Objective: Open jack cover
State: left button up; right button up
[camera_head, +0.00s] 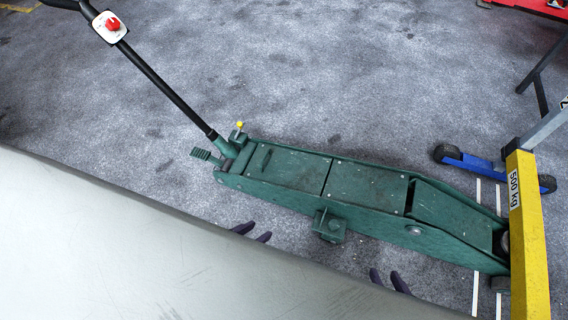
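The green trolley jack (415,236) stands on the floor, running from upper left to lower right. No raised cover shows. My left gripper (253,233) shows only two dark fingertips, apart and empty, on the near side of the jack. My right gripper (388,280) also shows two separated, empty dark fingertips, farther right. Neither touches the cover. The rest of both grippers is hidden.
The jack's long black handle (160,84) slants to the upper left. A green bracket (329,226) sticks out on the near side. A yellow post (527,235) and blue wheeled leg (483,165) stand at right. Floor behind the jack is clear. A pale foreground surface hides the lower left.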

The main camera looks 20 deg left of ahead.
aim_at(305, 172)
jog(key=u, duration=1.95)
jog(key=i, duration=1.3)
jog(key=z, duration=1.4)
